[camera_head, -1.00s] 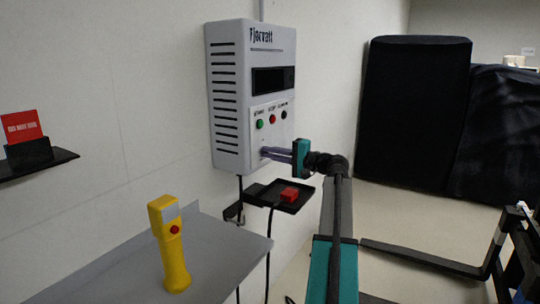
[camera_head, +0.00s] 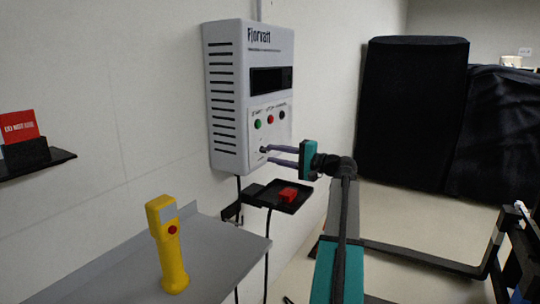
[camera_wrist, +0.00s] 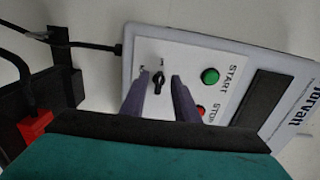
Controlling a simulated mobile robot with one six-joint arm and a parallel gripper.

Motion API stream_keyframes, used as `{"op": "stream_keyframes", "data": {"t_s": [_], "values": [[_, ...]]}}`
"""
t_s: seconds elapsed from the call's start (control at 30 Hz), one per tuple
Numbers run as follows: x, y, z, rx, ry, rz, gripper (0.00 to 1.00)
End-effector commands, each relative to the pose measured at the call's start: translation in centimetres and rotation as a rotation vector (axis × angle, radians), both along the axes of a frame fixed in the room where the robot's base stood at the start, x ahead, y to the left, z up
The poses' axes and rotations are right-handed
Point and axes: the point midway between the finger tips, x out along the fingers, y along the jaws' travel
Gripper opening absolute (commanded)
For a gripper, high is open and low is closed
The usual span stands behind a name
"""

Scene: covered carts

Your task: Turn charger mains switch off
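The charger (camera_head: 224,90) is a light grey box on the wall, with a dark display and green, red and black controls. Its mains switch (camera_head: 263,150) is a small black knob low on the front panel. It also shows in the wrist view (camera_wrist: 158,84), its narrow end towards the picture's top; the marks beside it are too small to read surely. My gripper (camera_head: 270,155) is open and empty, just in front of the panel. In the wrist view its two grey fingers (camera_wrist: 159,90) lie either side of the knob, with gaps; contact is not visible.
Below the charger, a black wall shelf (camera_head: 262,197) bears a red connector (camera_head: 288,195) with a hanging cable. A yellow handheld device (camera_head: 168,245) stands on a grey table (camera_head: 215,232). Black covered carts (camera_head: 412,115) stand at right.

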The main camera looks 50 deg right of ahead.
Motion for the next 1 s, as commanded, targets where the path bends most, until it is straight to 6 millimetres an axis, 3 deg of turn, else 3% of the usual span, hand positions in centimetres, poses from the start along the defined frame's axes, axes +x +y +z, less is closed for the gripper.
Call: {"op": "stream_keyframes", "data": {"t_s": [0.6, 1.0], "values": [[-9.2, -2.3, -0.1, 0.000, 0.000, -0.001, 0.28], [-10.5, -2.6, 0.0, 0.000, 0.000, 0.001, 0.28]]}}
